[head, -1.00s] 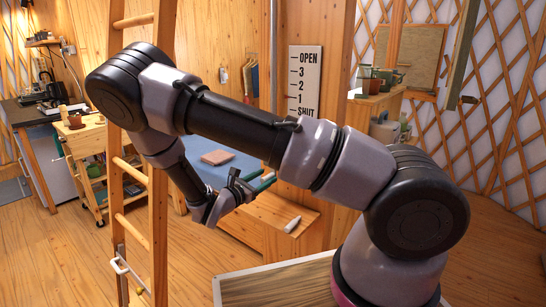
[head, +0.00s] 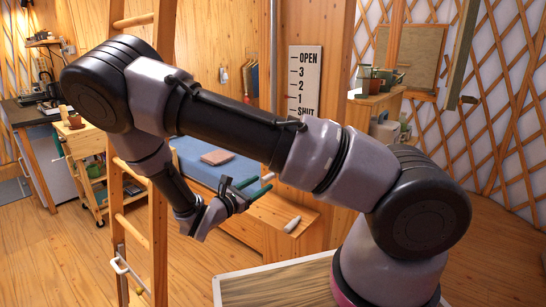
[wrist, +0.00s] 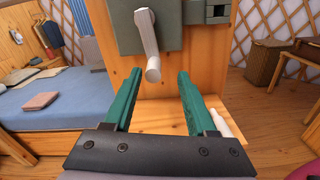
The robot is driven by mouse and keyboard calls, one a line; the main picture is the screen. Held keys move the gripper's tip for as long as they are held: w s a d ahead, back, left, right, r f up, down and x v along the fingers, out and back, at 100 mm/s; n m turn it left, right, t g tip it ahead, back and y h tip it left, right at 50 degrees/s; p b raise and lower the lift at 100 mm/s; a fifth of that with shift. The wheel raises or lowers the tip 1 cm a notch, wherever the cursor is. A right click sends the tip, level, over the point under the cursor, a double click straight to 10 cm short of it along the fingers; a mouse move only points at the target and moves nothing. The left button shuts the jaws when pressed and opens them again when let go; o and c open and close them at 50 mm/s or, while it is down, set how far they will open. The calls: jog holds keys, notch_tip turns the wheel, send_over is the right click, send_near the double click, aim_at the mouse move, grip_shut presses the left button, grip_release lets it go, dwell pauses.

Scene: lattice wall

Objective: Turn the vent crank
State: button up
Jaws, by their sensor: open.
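The vent crank (wrist: 148,42) is a pale grey-white arm with a rounded knob at its lower end. In the wrist view it hangs down from a grey-green box (wrist: 122,30) on a wooden post. In the head view my arm hides it. My gripper (wrist: 158,82), with teal fingers, is open and empty. The crank's knob shows just beyond and between the fingertips, and I see no contact. In the head view my gripper (head: 258,184) is left of the post. A sign (head: 305,80) on the post reads OPEN, 3, 2, 1, SHUT.
A white cylinder (head: 292,224) lies on a wooden ledge (head: 262,212) below the crank; it also shows in the wrist view (wrist: 219,122). A ladder (head: 133,200) stands left of my forearm. A blue bed (head: 193,162) is behind. A vertical pipe (head: 273,55) runs beside the post.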

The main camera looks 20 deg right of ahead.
jog(key=shift+s+d+x, duration=0.15)
jog(key=shift+s+x, duration=0.05)
jog(key=shift+x, duration=1.05)
jog(key=shift+s+d+x, duration=0.1)
jog(key=shift+s+x, duration=0.05)
jog(key=shift+x, duration=1.1)
jog(key=shift+r, duration=0.1)
grip_shut()
jog(key=c, duration=0.9)
grip_release()
jog(key=shift+w+a+f, duration=0.25)
jog(key=shift+w, duration=0.1)
jog(key=o, duration=0.5)
jog(key=shift+w+a, duration=0.15)
jog(key=shift+w, duration=0.15)
jog(key=o, duration=0.7)
